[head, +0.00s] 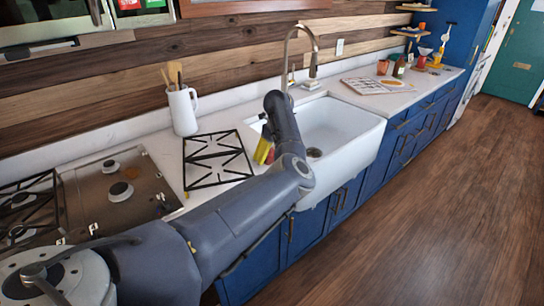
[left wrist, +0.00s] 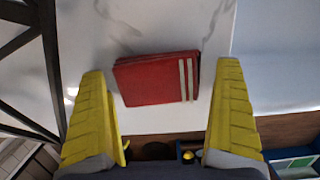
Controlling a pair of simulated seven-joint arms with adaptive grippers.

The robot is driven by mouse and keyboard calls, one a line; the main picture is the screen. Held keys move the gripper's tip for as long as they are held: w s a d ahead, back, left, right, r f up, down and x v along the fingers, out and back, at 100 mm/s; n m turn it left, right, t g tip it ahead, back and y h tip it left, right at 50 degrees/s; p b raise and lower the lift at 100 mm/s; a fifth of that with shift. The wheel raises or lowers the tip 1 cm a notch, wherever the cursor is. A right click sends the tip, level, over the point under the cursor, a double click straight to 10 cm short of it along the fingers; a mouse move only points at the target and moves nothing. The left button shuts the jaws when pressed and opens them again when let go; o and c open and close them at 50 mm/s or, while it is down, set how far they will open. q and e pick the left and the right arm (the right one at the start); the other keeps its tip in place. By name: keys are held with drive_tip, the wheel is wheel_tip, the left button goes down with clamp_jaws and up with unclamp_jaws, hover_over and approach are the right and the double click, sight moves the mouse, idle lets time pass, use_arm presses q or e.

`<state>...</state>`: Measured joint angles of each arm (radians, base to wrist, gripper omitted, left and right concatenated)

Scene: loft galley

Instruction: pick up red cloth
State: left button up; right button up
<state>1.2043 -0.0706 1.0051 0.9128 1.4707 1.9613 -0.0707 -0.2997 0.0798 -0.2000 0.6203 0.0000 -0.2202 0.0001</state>
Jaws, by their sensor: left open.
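The red cloth (left wrist: 150,80) is a folded rectangle with two pale stripes near its right end. In the left wrist view it lies flat on the white counter, framed between the two yellow fingers of my left gripper (left wrist: 163,72). The fingers are spread wide, one on each side of it, with nothing clamped between them. Whether they touch the counter cannot be told. In the head view my left gripper (head: 264,151) is partly hidden by my own arm, between the black grate and the sink, with a bit of red beside it. My right gripper is not in view.
A black burner grate (head: 216,160) lies left of the gripper. The white sink (head: 335,125) with a tall faucet (head: 313,62) is on its right. A white pitcher of utensils (head: 183,110) stands behind the grate. An open book or board (head: 375,85) lies beyond the sink.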

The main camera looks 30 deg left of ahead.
use_arm(q)
drive_tip(key=shift+c, duration=0.2)
drive_tip(key=c, duration=0.9)
drive_tip(key=shift+c, duration=0.4)
drive_tip(key=shift+r, duration=0.15)
